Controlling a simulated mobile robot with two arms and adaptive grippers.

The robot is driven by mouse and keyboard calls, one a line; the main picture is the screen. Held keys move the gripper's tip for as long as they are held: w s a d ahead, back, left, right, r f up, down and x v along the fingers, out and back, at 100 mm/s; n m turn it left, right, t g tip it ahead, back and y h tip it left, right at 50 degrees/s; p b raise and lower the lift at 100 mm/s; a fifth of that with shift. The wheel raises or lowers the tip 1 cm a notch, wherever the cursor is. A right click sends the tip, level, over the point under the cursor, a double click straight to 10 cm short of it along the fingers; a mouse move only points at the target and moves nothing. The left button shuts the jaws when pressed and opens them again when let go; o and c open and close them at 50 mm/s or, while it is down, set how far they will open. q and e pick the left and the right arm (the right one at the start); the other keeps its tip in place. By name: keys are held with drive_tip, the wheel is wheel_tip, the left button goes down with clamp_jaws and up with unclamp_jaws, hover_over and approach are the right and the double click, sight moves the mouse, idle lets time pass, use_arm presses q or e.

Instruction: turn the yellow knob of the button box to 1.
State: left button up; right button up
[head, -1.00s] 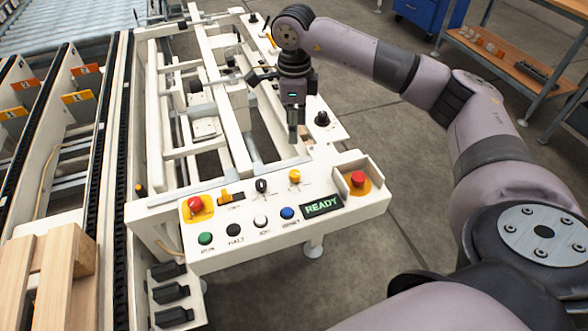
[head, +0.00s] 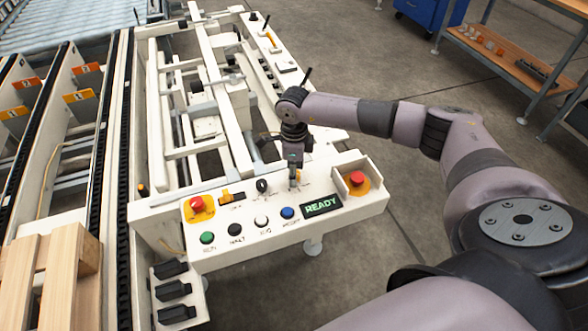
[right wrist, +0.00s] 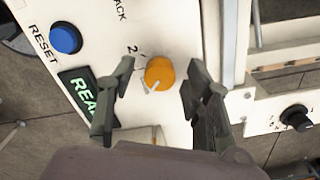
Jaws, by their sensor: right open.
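The button box (head: 365,205) is a white panel with buttons and knobs. Its yellow knob (right wrist: 159,74) shows in the right wrist view, with a white pointer line toward its lower left and a mark "2" beside it. My right gripper (right wrist: 158,88) is open, with one finger on each side of the knob and a gap on both sides. In the head view my right gripper (head: 295,180) is over the knob and mostly hides it. My left gripper is not in view.
Two red emergency buttons (head: 197,204) (head: 356,179) flank the panel; the right one sits behind a raised guard. A READY display (head: 321,206) and a blue button (head: 287,212) are close to the gripper. The white machine frame (head: 180,100) extends behind.

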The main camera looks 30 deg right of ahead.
drive_tip(key=shift+c, duration=0.3)
clamp_jaws()
idle(0.3)
